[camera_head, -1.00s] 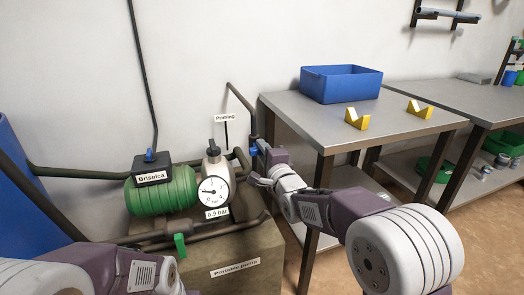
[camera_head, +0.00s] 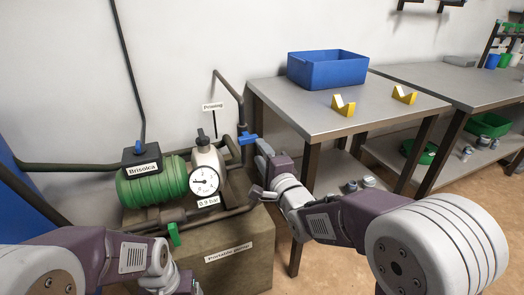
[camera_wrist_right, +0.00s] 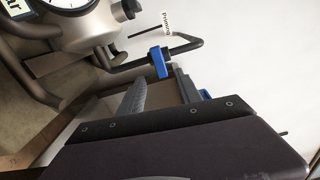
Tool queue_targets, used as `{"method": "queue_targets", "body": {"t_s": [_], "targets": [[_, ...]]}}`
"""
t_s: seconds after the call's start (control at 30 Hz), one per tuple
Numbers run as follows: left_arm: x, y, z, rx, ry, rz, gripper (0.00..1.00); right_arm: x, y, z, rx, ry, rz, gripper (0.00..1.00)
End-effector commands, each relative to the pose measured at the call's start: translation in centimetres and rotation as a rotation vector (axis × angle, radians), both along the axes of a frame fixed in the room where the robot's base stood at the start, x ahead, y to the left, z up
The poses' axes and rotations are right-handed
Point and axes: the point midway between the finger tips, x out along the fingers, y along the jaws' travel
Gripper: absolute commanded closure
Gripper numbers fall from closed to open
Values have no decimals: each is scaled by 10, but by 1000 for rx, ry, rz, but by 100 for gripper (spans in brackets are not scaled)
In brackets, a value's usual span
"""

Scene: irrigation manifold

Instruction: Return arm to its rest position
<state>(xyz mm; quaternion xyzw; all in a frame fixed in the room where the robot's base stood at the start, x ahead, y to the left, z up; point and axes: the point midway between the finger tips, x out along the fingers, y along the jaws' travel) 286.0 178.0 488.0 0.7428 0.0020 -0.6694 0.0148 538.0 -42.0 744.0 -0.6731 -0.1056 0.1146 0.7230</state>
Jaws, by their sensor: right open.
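My right gripper (camera_head: 259,171) is open and empty, just right of the pump. Its two fingers also show in the right wrist view (camera_wrist_right: 160,90), apart with nothing between them. The blue valve handle (camera_head: 249,139) on the pipe by the "Priming" sign is beyond the fingertips and looks clear of them. It also shows in the wrist view (camera_wrist_right: 160,62). My left arm comes in at the lower left. Its gripper end (camera_head: 170,282) is partly cut off by the bottom edge, so its jaws cannot be made out.
The pump has a green ribbed body (camera_head: 155,186), a gauge (camera_head: 204,181) labelled 0.9 bar, and a green lever (camera_head: 174,234).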

Motion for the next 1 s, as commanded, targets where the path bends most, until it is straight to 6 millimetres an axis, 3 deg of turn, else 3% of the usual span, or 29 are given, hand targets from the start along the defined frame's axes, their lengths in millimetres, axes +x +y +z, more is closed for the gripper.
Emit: {"method": "queue_targets", "body": {"t_s": [0.37,0.47,0.53,0.63,0.73,0.9,1.0], "targets": [[0,0,3,0,0,0,24,-6,-3,1,0,0,-2,59],[0,0,18,0,0,0,24,-2,-22,20,3,-9,-41,59],[0,0,40,0,1,0,24,-2,-56,37,-1,16,-112,59],[0,0,54,0,0,0,24,-21,-99,-22,-255,256,-172,59],[0,0,60,0,0,0,24,-60,-123,-82,-562,490,-103,59],[0,0,63,0,0,0,24,-146,-138,-155,-983,783,227,59],[0,0,61,0,0,0,24,-196,-138,-181,-1165,877,495,59]]}}
